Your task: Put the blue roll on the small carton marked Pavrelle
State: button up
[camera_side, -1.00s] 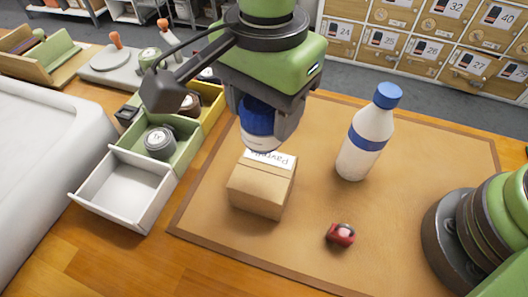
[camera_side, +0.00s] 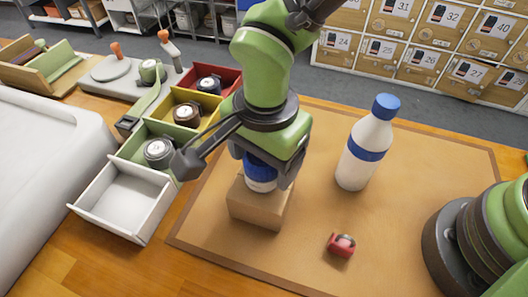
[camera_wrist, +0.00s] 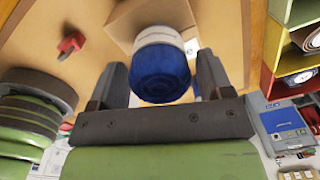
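The blue roll (camera_side: 260,173), blue with a white band, stands upright at the top of the small brown carton (camera_side: 254,212) and appears to rest on it. It also shows in the wrist view (camera_wrist: 161,72), blue end towards me, with the carton (camera_wrist: 124,22) behind it. The carton's label is hidden now; it read as Pavrelle earlier. My gripper (camera_wrist: 163,75) points down around the roll, one finger on each side. Narrow gaps show between fingers and roll, so it looks open. In the side view my gripper (camera_side: 266,170) partly hides the roll.
A white bottle with blue cap (camera_side: 366,148) stands right of the carton. A small red object (camera_side: 341,245) lies in front on the tan mat (camera_side: 420,225). Left are an empty white bin (camera_side: 122,200) and green, yellow and red bins holding dark rolls.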

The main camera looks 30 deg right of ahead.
jog(key=shift+o, duration=0.2)
notch_tip(320, 180, up, 12)
jog(key=shift+r, duration=0.2)
dwell(0.3)
jog(key=shift+s+d, duration=0.1)
jog(key=s+d+r+n+t+y, duration=0.1)
jog(key=d+r+n+t+y, duration=0.15)
jog(key=d+r, duration=0.8)
jog(key=s+d+f+n+t, duration=0.1)
jog(key=s+d+n+t, duration=0.3)
jog(key=s+d, duration=0.5)
jog(key=d+n, duration=0.2)
jog(key=d, duration=0.1)
jog(key=shift+s+d+f+h, duration=0.2)
jog(key=shift+d+f+h, duration=0.05)
jog(key=shift+f+h, duration=0.1)
